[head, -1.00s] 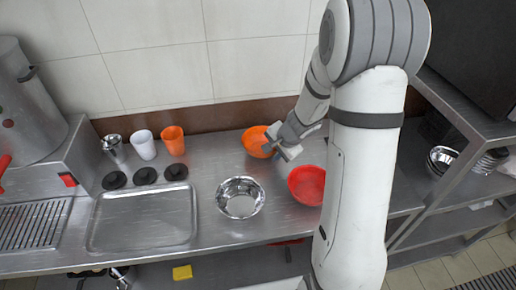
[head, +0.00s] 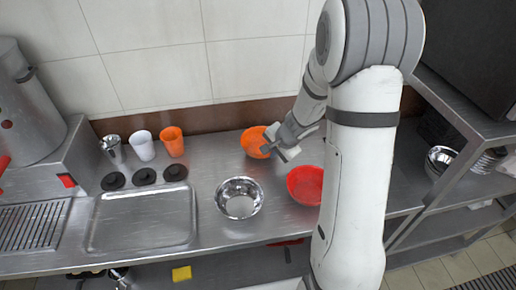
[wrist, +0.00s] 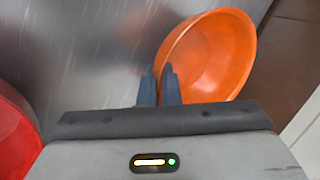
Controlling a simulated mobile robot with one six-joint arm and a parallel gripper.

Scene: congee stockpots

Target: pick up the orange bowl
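The orange bowl (head: 252,141) stands on the steel counter near the back wall, just left of my gripper (head: 277,146). In the wrist view the orange bowl (wrist: 212,55) lies ahead and to the right of centre. My gripper's two dark fingers (wrist: 159,85) are close together at the bowl's near left edge. One finger is on the inner side of the wall and the other outside, with the rim between them. The gripper looks shut on this rim. The exact contact at the fingertips is partly hidden.
A red bowl (head: 306,185) stands close in front of the gripper, also at the left in the wrist view (wrist: 14,135). A steel bowl (head: 239,198) is nearby. Cups (head: 143,145) and a tray (head: 142,222) are at left. A shelf rack (head: 470,125) stands right.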

